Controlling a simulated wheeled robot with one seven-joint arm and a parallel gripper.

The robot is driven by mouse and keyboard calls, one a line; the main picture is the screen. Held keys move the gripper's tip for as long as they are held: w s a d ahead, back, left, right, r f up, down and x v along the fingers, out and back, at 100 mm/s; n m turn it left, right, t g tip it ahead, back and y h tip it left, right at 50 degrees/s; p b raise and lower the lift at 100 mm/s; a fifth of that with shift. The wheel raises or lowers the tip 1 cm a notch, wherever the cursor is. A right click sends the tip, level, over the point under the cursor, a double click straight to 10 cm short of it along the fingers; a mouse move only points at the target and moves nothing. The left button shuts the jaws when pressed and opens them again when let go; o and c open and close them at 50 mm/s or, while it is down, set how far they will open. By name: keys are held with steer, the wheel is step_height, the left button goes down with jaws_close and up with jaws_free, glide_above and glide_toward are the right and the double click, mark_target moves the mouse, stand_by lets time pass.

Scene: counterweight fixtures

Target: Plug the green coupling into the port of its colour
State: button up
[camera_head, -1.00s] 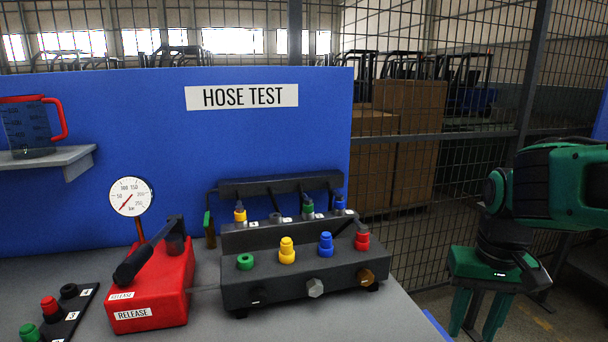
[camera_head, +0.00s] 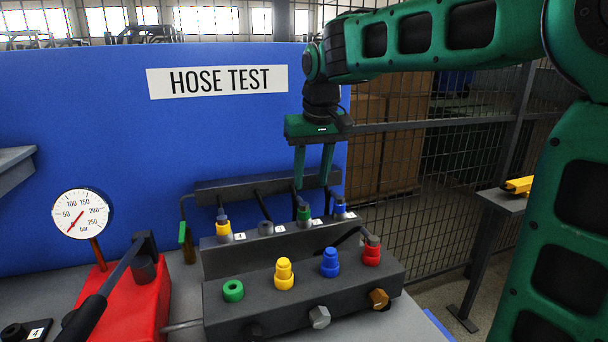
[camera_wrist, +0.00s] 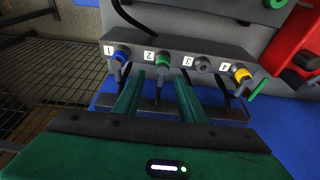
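The green coupling (camera_head: 304,213) stands upright in the rack slot labelled 2. In the wrist view the green coupling (camera_wrist: 163,61) shows just beyond the fingertips, roughly in line with the gap between them. My gripper (camera_head: 313,186) is open and points down behind the rack, its tips above the green coupling's height in the picture. The wrist view shows the two fingers of my gripper (camera_wrist: 160,78) apart with nothing held. The green port (camera_head: 233,291) is an open ring at the left end of the front block's top; part of it shows in the wrist view (camera_wrist: 275,3).
Yellow (camera_head: 223,227) and blue (camera_head: 340,208) couplings stand in the rack (camera_head: 215,256) beside the green one; slot 3 holds a grey piece. Yellow, blue and red ports share the front block (camera_head: 260,318). A red pump (camera_head: 135,305) with a black lever stands left. The blue panel (camera_head: 100,130) rises behind.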

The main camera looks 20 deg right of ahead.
mark_target(305, 205)
steer(key=shift+a+x, duration=0.2)
steer(key=shift+x, duration=2.25)
steer(key=shift+a+x, duration=0.15)
steer(key=shift+x, duration=2.3)
jaws_close()
